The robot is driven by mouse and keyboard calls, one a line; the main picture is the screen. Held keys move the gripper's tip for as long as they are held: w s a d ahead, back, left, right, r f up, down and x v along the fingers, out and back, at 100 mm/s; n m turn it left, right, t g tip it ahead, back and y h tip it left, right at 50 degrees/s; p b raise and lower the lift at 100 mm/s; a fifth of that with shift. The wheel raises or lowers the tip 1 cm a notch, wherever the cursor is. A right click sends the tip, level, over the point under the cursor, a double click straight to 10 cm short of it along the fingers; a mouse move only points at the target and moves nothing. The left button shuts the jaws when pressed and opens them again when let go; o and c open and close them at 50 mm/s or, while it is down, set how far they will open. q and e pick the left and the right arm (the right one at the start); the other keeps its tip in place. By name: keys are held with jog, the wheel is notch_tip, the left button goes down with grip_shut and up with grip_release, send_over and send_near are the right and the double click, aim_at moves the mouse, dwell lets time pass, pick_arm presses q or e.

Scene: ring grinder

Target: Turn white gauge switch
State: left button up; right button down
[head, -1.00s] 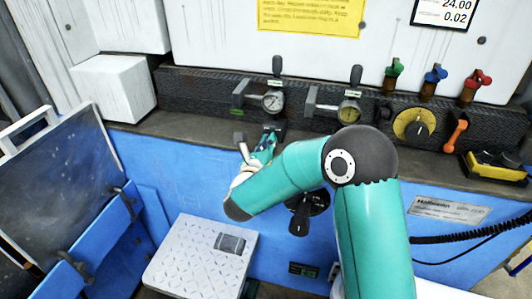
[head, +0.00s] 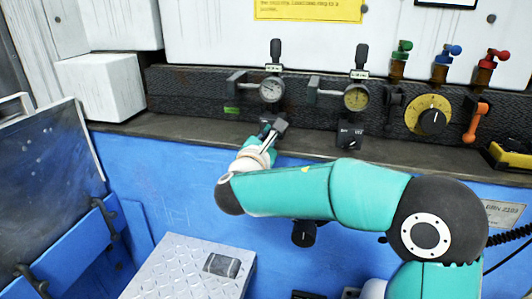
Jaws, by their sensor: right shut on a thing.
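The white-faced gauge (head: 271,89) is on the dark panel, left of the yellow-faced gauge (head: 355,97). My right gripper (head: 272,131) is just below the white gauge, at the ledge, at the end of my teal arm. It is shut on the small dark switch under that gauge; the fingers largely hide the switch, so its setting cannot be read. A matching black switch block (head: 349,136) shows uncovered below the yellow gauge. My left gripper is out of view.
To the right are a yellow dial (head: 428,117), an orange handle (head: 476,123) and green, blue and red valves. A black knob (head: 303,234) is on the blue front below my arm. A white box (head: 101,87) stands left on the ledge.

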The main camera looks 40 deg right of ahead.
jog(key=shift+s+d+f+m+b, duration=0.1)
jog(key=shift+f+m+b, duration=0.1)
jog(key=shift+m+b, duration=1.6)
jog(key=c, duration=1.5)
grip_release()
jog(key=shift+r, duration=0.1)
jog(key=shift+s+a, duration=0.15)
jog(key=shift+a, duration=0.1)
jog(key=v, duration=1.1)
jog(key=shift+s+a, duration=0.15)
jog(key=shift+s, duration=0.05)
